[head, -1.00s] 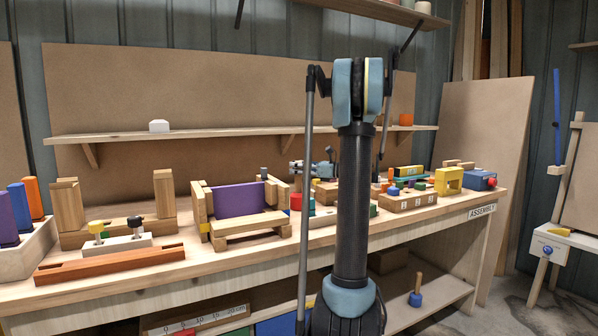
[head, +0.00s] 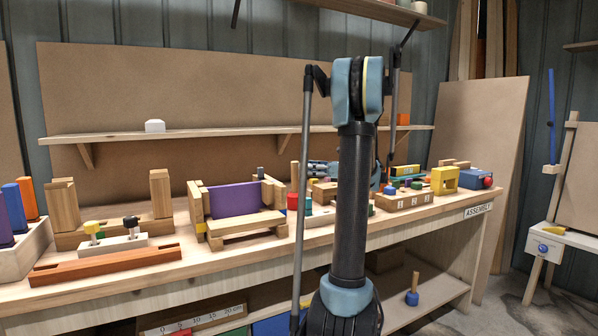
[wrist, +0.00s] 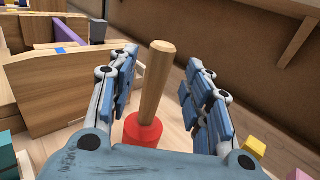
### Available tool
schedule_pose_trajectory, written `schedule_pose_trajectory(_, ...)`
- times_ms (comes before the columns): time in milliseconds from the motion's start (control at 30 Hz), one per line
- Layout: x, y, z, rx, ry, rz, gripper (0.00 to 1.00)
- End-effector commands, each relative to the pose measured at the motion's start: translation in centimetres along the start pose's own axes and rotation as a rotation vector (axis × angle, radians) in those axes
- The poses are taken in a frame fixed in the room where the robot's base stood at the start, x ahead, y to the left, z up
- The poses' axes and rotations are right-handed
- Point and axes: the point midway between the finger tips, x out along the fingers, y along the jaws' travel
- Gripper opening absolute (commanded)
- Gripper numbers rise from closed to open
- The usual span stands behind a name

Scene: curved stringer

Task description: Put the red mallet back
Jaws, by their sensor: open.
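The red mallet (head: 294,174) stands upright on the bench, head down and wooden handle up, just right of the purple-panelled wooden assembly. In the wrist view its red head (wrist: 143,132) rests on light wood, and the handle rises in the gap between my fingers. My gripper (wrist: 163,75) is open, with both fingers apart from the handle. In the head view my gripper (head: 318,168) is just right of the handle, partly hidden behind my arm. The exact depth between fingers and handle is hard to tell.
The purple-panelled assembly (head: 218,222) stands close on the left. Numbered blocks (head: 403,200) with coloured pieces and a yellow block (head: 445,180) stand to the right. A wall shelf (head: 220,133) runs behind. A blue mallet (head: 412,298) is on the lower shelf.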

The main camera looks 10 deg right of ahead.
Motion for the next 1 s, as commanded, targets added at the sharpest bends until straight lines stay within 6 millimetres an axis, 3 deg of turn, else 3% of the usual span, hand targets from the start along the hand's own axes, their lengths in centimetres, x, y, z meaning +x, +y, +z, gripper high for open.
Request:
schedule_pose_trajectory(200, -3.9, -0.1, 0.0, 0.0, 0.0, -0.003, 0.45)
schedule_pose_trajectory(400, -5.9, -0.1, 0.0, 0.0, 0.0, -0.001, 0.45)
schedule_pose_trajectory(1000, -6.3, 0.1, 0.0, 0.0, 0.0, 0.003, 0.45)
